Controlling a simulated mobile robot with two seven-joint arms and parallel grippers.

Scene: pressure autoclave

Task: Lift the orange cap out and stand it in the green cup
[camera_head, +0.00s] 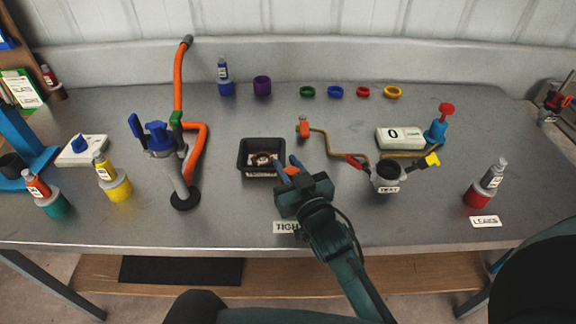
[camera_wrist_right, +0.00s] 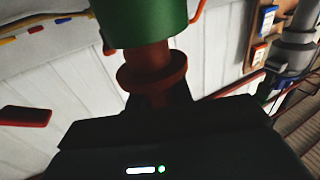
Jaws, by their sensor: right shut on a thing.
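My right gripper (camera_head: 289,168) is at the front right corner of the black tray, shut on a small orange-red piece. In the right wrist view this flanged orange-red piece (camera_wrist_right: 152,70) sits between the fingers, with a green cylinder (camera_wrist_right: 148,22) at its far end. I cannot tell whether the two are joined, or whether the piece is the orange cap. My left gripper is not in view.
The black tray (camera_head: 243,172) holds a small round part. A blue valve stand (camera_head: 158,140) with an orange hose rises to its left. A dark test cup (camera_head: 388,182) and brass pipe stand to the right. Coloured rings line the back. The front middle is mostly clear.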

